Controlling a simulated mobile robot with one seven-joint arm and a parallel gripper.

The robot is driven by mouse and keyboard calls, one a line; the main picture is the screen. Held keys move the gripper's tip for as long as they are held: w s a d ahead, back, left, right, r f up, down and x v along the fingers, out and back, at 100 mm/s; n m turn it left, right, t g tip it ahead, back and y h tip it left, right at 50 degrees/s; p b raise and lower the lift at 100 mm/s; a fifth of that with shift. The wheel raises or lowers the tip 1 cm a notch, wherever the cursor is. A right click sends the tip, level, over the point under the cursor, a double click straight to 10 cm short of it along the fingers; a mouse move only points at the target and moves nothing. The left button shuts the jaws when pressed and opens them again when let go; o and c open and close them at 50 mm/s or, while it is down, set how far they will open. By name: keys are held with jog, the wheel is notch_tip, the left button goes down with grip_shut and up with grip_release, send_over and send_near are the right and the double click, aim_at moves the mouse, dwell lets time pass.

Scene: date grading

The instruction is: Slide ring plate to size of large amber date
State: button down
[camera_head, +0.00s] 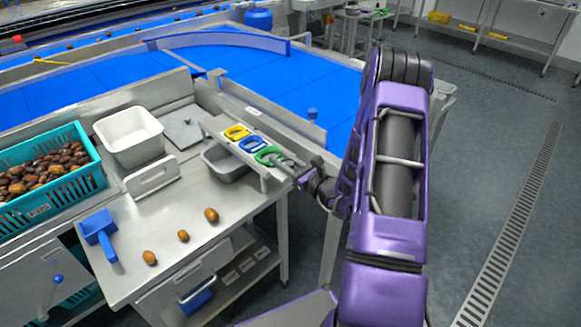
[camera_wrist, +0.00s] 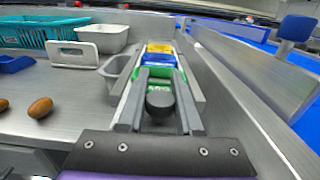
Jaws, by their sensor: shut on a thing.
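The ring plate is a narrow strip on a raised steel rail (camera_head: 222,137), with a yellow ring (camera_head: 236,132), a blue ring (camera_head: 252,143) and a green ring (camera_head: 268,155). The green ring is nearest my gripper (camera_head: 297,170). In the wrist view, my gripper (camera_wrist: 161,92) is shut on a dark round knob (camera_wrist: 160,103) at the near end of the plate. The finger tips partly cover the green section (camera_wrist: 157,86). Three brown dates lie apart on the steel table: a larger amber one (camera_head: 211,215), a small one (camera_head: 183,236) and another (camera_head: 150,257).
A grey pan (camera_head: 222,172) sits beside the rail. A white tub (camera_head: 108,128), a teal crate of dates (camera_head: 88,150) and a blue scoop (camera_head: 98,226) stand left. A blue conveyor (camera_head: 310,82) runs behind.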

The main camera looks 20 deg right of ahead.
aim_at(271, 152)
jog(key=x, duration=0.5)
jog(key=shift+b, duration=0.4)
jog(key=c, duration=0.6)
grip_release()
jog(key=shift+s, duration=0.1)
jog(key=v, duration=1.7)
jog(key=shift+s+d, duration=0.1)
jog(key=shift+r, duration=0.1)
